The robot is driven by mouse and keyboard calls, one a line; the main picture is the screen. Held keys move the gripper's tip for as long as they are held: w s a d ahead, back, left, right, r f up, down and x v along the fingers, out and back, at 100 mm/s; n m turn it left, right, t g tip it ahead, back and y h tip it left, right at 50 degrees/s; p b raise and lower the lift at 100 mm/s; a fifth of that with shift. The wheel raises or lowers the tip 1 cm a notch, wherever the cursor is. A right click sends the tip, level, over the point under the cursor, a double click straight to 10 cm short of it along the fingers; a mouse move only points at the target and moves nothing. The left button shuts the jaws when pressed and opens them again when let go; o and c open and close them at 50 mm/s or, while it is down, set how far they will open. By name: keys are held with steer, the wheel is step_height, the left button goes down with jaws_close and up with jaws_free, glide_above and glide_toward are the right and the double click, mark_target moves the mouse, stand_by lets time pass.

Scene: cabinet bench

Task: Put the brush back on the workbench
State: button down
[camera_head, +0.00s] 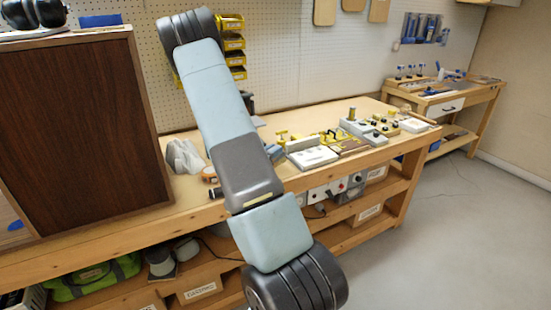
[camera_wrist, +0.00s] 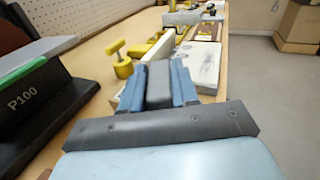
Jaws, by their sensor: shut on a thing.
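In the wrist view my gripper (camera_wrist: 158,84) has its two blue fingers on either side of a dark grey block (camera_wrist: 159,88). The block looks like part of the brush, but no bristles show. The gripper is shut on it, over the wooden workbench (camera_wrist: 82,72). In the head view my arm crosses the middle of the workbench (camera_head: 110,233), and the held thing cannot be made out there. Whether the held thing touches the bench top cannot be told.
A black block marked P100 (camera_wrist: 38,100) stands close at left in the wrist view. A yellow clamp (camera_wrist: 123,60) and white-based fixture (camera_wrist: 200,66) lie ahead. In the head view, a dark brown cabinet (camera_head: 80,130) stands at left and fixtures (camera_head: 312,156) fill the bench's right part.

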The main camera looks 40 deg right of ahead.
steer(key=shift+w+d+f, duration=0.2)
steer(key=shift+w+f, duration=0.2)
steer(key=shift+f, duration=1.65)
steer(key=c, duration=0.8)
jaws_free()
steer(key=shift+c, duration=0.2)
